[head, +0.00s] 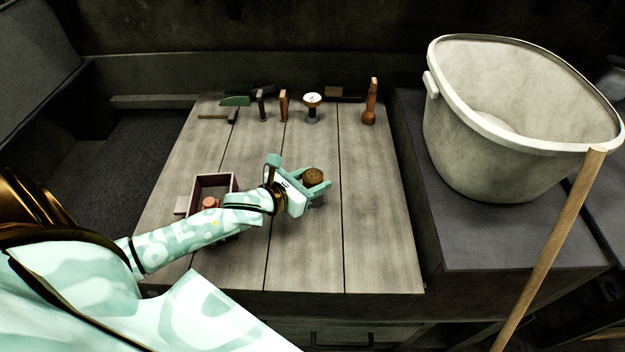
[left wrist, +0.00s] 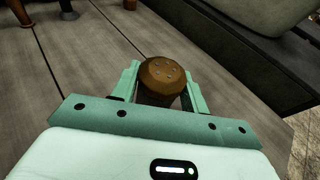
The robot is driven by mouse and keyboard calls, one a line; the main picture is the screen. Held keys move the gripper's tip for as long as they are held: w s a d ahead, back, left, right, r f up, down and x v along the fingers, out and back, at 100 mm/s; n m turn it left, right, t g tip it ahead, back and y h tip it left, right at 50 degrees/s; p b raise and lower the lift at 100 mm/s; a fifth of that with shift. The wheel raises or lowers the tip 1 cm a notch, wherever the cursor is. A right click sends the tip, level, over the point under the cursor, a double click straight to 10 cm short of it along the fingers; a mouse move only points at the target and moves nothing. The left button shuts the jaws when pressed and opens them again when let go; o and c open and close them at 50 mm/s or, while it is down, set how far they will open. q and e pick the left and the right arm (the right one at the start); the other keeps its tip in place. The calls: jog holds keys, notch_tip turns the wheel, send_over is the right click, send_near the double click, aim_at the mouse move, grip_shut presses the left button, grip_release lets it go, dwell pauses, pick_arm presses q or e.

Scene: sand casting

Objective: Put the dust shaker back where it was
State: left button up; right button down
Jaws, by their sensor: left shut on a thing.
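The dust shaker (head: 313,177) is a small brown pot with a holed round top. My left gripper (head: 317,184) is shut on it over the middle of the wooden table. In the left wrist view the shaker (left wrist: 162,78) stands between the two green fingers, its holed top facing the camera. Its lower part is mostly hidden by the gripper, so I cannot tell whether it touches the table. My right gripper is not in view.
A reddish open frame (head: 236,183) lies left, partly behind my left arm. Several tools stand along the table's back, including a white-faced gauge (head: 312,101) and a wooden tool (head: 370,105). A large pale bucket (head: 470,150) stands on the right bench. The table's right front is clear.

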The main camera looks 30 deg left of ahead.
pick_arm(q)
jog(key=shift+f, duration=0.15)
jog(key=o, duration=0.9)
jog(key=shift+r, duration=0.2)
jog(key=p+v, duration=0.1)
jog(key=v, duration=1.1)
jog(key=shift+f, duration=0.1)
